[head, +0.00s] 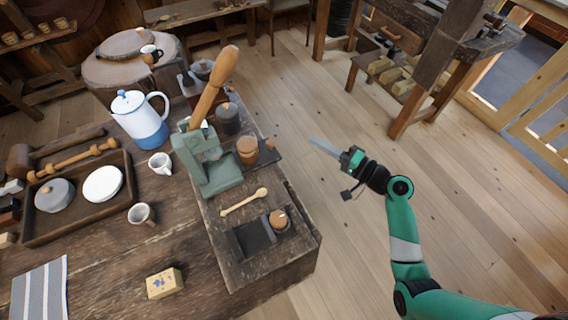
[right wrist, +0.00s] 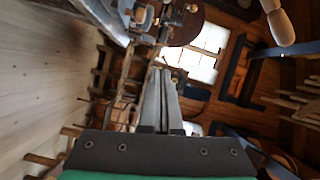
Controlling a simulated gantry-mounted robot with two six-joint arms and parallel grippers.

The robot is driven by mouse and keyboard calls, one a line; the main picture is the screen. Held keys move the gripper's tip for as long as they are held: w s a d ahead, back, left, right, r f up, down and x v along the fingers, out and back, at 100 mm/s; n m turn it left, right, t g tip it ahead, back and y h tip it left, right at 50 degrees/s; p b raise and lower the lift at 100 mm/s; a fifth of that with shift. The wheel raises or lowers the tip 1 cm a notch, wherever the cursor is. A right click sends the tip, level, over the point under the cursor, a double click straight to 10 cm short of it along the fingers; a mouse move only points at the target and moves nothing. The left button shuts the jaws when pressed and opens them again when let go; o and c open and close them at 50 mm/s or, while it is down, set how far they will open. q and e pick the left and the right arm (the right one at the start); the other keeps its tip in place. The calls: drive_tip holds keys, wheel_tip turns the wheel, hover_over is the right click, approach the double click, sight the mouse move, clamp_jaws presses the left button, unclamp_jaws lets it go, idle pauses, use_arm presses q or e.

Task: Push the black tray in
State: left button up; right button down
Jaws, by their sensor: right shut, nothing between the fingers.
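A black tray (head: 265,158) sticks out from the right side of the wooden stand, behind the green press (head: 205,165) in the head view. A small round wooden knob (head: 270,143) shows at its outer end, and a brown-topped jar (head: 247,150) covers part of it. My right gripper (head: 312,141) is shut and empty. It points left toward the knob, with a clear gap between them over the floor. Its closed fingers also show in the right wrist view (right wrist: 160,98), where the tray does not appear. My left gripper is not in view.
A dark jar (head: 228,119) stands behind the press. Open floor (head: 310,90) lies right of the stand; a workbench (head: 440,45) stands beyond.

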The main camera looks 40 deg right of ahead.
sight(255, 157)
wheel_tip(255, 157, down, 4)
drive_tip(key=s+d+m, duration=0.1)
use_arm(q)
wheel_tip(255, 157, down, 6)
drive_tip(key=b, duration=0.4)
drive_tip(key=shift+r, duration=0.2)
use_arm(e)
drive_tip(key=w+a, duration=0.4)
drive_tip(key=w, duration=0.6)
drive_tip(key=shift+w+a+f, duration=0.2)
drive_tip(key=shift+a+f, duration=0.2)
drive_tip(key=shift+f, duration=0.05)
drive_tip(key=shift+a, duration=0.1)
drive_tip(key=w+a+p, duration=0.1)
drive_tip(key=a, duration=0.2)
drive_tip(key=w+a+p, duration=0.1)
drive_tip(key=a, duration=0.2)
drive_tip(key=w+a+p, duration=0.1)
drive_tip(key=a, duration=0.2)
drive_tip(key=shift+a+p, duration=0.2)
drive_tip(key=shift+p, duration=0.15)
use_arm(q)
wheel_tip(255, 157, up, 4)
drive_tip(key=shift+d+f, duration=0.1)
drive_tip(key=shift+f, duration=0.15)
